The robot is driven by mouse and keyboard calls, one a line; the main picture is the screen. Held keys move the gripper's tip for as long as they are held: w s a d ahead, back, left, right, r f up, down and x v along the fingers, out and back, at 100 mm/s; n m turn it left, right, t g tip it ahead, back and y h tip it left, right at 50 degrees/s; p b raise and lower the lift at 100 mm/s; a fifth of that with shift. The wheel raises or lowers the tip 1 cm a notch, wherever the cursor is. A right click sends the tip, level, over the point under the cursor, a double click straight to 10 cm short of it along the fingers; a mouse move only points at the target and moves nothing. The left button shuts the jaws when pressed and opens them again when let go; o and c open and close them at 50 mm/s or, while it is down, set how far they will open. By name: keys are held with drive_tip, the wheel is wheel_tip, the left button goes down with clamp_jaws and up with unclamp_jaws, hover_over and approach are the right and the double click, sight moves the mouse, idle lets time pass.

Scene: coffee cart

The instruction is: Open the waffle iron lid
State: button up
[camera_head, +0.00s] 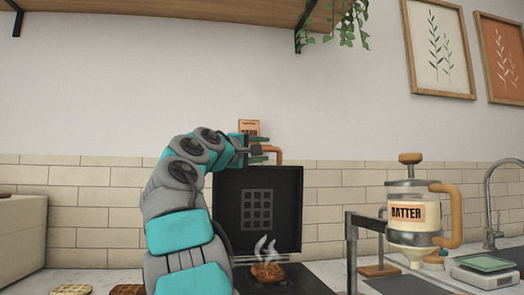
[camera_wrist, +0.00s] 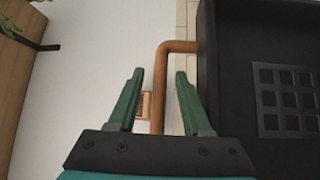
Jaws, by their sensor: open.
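The waffle iron lid (camera_head: 285,205) stands upright, its dark inner face with a square grid toward the head camera. Its orange-brown handle (camera_head: 279,153) sticks up from the top edge. A browned waffle (camera_head: 267,271) lies steaming on the lower plate (camera_head: 308,281). My gripper (camera_head: 262,149) is open at the handle. In the wrist view the bent handle (camera_wrist: 160,85) runs between the two green fingers, with gaps on both sides; I cannot tell whether it is within their depth. The lid (camera_wrist: 235,75) is right of the fingers there. My arm hides the iron's left side.
A batter dispenser (camera_head: 407,212) on a dark stand is to the right. Beyond it are a scale (camera_head: 486,272) and a faucet (camera_head: 490,200). Waffles (camera_head: 72,290) lie at the lower left near a beige box (camera_head: 22,235). A small card (camera_head: 249,127) shows behind my gripper.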

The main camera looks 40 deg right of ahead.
drive_tip(key=r+b+v, duration=0.1)
drive_tip(key=v, duration=0.6)
drive_tip(key=shift+a+f, duration=0.2)
drive_tip(key=shift+f, duration=0.3)
